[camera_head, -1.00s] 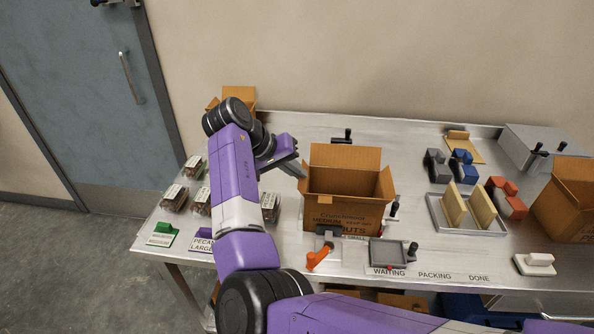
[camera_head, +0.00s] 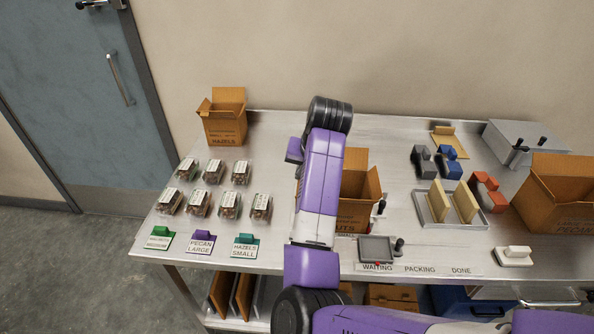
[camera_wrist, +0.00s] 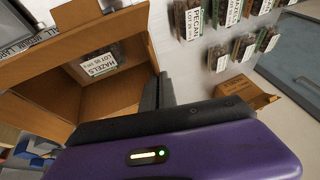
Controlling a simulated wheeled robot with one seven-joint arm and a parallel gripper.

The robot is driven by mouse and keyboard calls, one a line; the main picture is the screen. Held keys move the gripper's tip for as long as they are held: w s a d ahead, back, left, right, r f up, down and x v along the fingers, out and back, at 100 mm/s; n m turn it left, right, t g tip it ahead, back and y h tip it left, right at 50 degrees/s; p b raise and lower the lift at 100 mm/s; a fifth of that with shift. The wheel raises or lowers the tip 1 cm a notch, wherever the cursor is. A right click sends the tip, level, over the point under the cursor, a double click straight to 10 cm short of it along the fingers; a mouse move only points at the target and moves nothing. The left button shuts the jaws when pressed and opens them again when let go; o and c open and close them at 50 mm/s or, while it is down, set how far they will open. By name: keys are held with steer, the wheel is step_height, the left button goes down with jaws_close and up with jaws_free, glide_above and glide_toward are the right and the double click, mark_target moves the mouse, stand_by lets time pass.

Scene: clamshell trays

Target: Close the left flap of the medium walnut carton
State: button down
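The medium walnut carton (camera_head: 356,216) stands open at the table's middle. My arm covers its left part in the head view, so the left flap is hidden there. In the wrist view the open carton (camera_wrist: 110,92) fills the left side, with a raised cardboard panel (camera_wrist: 100,36) along its edge. A clamshell (camera_wrist: 99,62) with a hazels label shows inside. My gripper (camera_wrist: 158,92) has its dark fingers together beside the carton's edge, with nothing seen between them. I cannot tell whether they touch the cardboard. In the head view the fingers are hidden behind my arm.
Several nut clamshells (camera_head: 198,203) stand at the left, behind label stands (camera_head: 201,242). A hazels carton (camera_head: 224,123) is at the back left. A grey scale-like device (camera_head: 377,249) is in front of the carton. A tray (camera_head: 433,217) with dividers and another carton (camera_head: 553,203) are at the right.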

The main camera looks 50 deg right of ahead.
steer(key=shift+s+d+f+m+t+y+b, duration=0.35)
steer(key=shift+t+y+b, duration=0.45)
steer(key=shift+t, duration=0.4)
steer(key=shift+s+d+f+m+t+y+b, duration=0.25)
steer(key=shift+s+f+t+y+b, duration=0.2)
steer(key=shift+t+y+b, duration=0.55)
steer(key=shift+s+d+f+m+t+y+b, duration=0.3)
steer(key=shift+f+m+t+y+b, duration=0.25)
steer(key=shift+t, duration=0.85)
steer(key=shift+r, duration=0.15)
steer(key=c, duration=1.6)
jaws_free()
steer(key=shift+c, duration=0.2)
steer(key=shift+s+r, duration=0.1)
steer(key=v, duration=0.7)
steer(key=shift+s+b, duration=0.25)
steer(key=shift+b, duration=0.1)
steer(key=shift+r, duration=0.15)
